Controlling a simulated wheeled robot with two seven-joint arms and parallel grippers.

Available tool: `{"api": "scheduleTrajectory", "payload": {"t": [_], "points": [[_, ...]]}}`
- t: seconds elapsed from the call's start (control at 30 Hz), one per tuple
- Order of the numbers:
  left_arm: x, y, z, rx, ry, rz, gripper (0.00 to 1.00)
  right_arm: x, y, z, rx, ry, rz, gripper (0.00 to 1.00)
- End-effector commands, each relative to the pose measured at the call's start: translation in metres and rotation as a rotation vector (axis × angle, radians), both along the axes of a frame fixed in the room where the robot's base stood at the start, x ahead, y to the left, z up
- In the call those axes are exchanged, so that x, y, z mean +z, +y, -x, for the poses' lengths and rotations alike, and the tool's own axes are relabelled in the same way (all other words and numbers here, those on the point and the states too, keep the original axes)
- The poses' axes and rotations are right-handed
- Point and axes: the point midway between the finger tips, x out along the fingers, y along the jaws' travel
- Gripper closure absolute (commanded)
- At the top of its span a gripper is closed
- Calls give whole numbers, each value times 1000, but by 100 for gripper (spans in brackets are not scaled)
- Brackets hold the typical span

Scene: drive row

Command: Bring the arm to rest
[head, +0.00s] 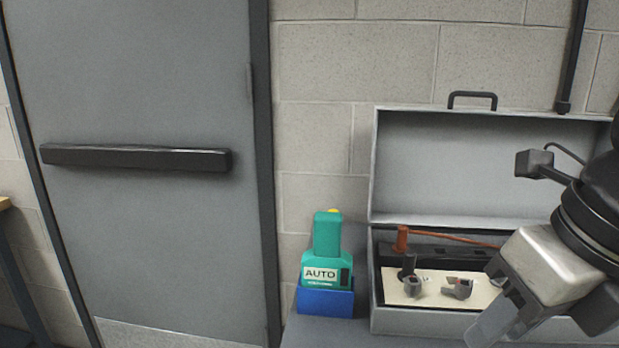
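My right arm comes in from the right edge, and my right gripper (497,316) hangs at the lower right, in front of the open grey toolbox (430,320). Its fingers point down and to the left and overlap the toolbox's front right part in the picture. I see no object in it, but the fingers overlap and I cannot tell whether it is open or shut. My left gripper and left arm are not in view.
The toolbox lid (440,165) stands up against the block wall. Inside are an orange-handled tool (402,238) and a pale tray (430,295) with small dark parts. A grey door with a black push bar (135,158) is left.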

Motion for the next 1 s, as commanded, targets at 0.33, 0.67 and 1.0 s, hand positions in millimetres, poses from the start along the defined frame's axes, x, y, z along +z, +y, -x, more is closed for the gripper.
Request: {"api": "scheduleTrajectory", "payload": {"t": [0.33,0.67,1.0], "points": [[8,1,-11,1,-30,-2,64,-22,89,38,337,299,-431,64],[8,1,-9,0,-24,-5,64,44,167,48,382,681,-1494,64],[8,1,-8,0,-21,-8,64,-51,107,-101,-848,719,-2381,64]]}}
